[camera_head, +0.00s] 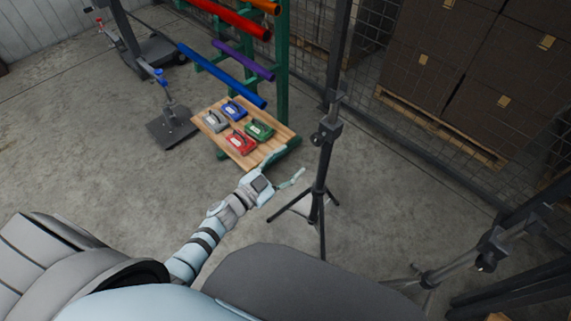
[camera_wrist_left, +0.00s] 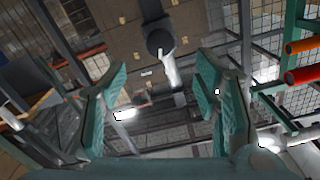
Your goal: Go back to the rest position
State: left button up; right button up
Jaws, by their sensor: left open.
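My left gripper (camera_head: 288,164) is open and empty in the head view, in front of the near edge of a small wooden shelf (camera_head: 268,150). Its two teal fingers stand wide apart in the left wrist view (camera_wrist_left: 162,95), with nothing between them. On the shelf are small strapped totes: a grey one (camera_head: 215,121), a blue one (camera_head: 233,111), a green one (camera_head: 260,129) and a red one (camera_head: 240,142). The gripper is apart from all of them. My right gripper is not in view.
A black tripod stand (camera_head: 322,170) rises just right of my left gripper. Coloured tubes, red (camera_head: 232,19), purple (camera_head: 243,61) and blue (camera_head: 220,75), hang on a green rack (camera_head: 281,70) above the shelf.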

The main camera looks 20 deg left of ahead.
pick_arm(q)
jog(key=shift+s+a, duration=0.1)
jog(key=shift+s, duration=0.3)
jog(key=s+a+f+n+g+y, duration=0.25)
jog(key=s+f, duration=0.25)
jog(key=f, duration=0.3)
jog(key=s+a+f+n+g+y, duration=0.1)
jog(key=s+a+f+g+y, duration=0.25)
jog(key=f, duration=0.45)
jog(key=s+a+f+n+g+y, duration=0.2)
jog(key=s+a+f, duration=0.25)
jog(key=f, duration=0.35)
jog(key=s+d+f+n+g, duration=0.1)
jog(key=s+f+g, duration=0.2)
jog(key=s, duration=1.1)
jog(key=s+d+f+n+g, duration=0.1)
jog(key=s+f+g, duration=0.3)
jog(key=s, duration=1.1)
notch_tip(320, 180, down, 3)
jog(key=shift+d, duration=0.8)
